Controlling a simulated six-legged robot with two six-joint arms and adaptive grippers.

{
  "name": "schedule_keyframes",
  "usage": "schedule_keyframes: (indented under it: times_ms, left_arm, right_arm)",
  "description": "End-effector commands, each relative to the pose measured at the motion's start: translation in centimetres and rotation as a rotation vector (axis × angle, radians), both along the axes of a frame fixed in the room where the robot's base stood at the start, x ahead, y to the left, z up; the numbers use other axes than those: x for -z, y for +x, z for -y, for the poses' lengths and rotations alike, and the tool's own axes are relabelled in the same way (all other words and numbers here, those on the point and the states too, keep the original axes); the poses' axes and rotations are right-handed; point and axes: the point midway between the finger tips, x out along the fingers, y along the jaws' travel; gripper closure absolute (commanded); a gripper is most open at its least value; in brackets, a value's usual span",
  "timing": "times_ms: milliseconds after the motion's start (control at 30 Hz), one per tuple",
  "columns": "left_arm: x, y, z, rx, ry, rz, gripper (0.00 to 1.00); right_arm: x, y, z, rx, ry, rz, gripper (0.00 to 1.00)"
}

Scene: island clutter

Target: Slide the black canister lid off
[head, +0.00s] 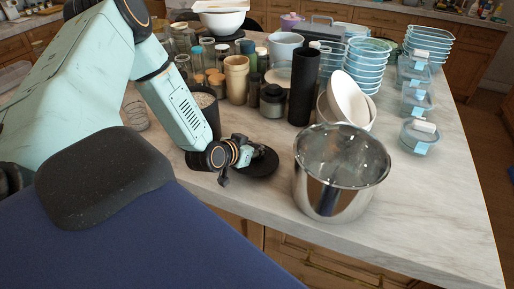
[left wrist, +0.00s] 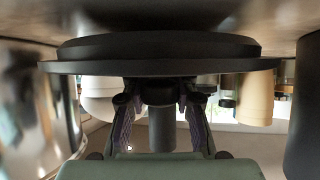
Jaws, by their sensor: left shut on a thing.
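The black lid (head: 264,163) is a wide round disc at the front of the counter, left of the steel pot. In the left wrist view, the lid (left wrist: 90,66) spans the upper middle with its knob (left wrist: 160,92) between my fingers. My left gripper (head: 240,153) is shut on that knob; its two fingers also show in the left wrist view (left wrist: 161,108). The lid is at or just above the counter; I cannot tell if it touches. A dark canister (head: 212,118) stands behind my left forearm, its top open with pale contents, partly hidden. My right gripper is out of view.
A shiny steel pot (head: 335,190) stands close right of the lid. White bowls (head: 348,98), a tall black cylinder (head: 303,88) and several jars (head: 236,78) crowd behind. Clear plastic boxes (head: 420,137) line the right. Bare marble counter (head: 430,200) lies right of the pot.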

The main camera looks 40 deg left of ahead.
Motion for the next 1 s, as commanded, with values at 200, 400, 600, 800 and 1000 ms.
schedule_keyframes:
  times_ms: [200,400,600,800,1000]
  left_arm:
    - [-0.03,0.01,-0.02,0.000,0.000,0.001,1.00]
    - [-0.03,0.01,-0.02,0.000,0.000,0.000,0.66]
    - [-0.03,0.01,-0.02,0.000,0.000,0.000,0.49]
    - [-0.02,0.00,-0.02,0.000,0.000,0.000,0.45]
    - [-0.13,0.00,-0.02,0.000,0.000,0.000,0.45]
  right_arm:
    - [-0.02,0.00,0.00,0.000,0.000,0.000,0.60]
    - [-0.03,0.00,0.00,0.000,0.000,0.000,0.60]
    - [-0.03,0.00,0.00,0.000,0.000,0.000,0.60]
    - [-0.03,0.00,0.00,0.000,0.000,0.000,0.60]
    - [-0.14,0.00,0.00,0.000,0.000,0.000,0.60]
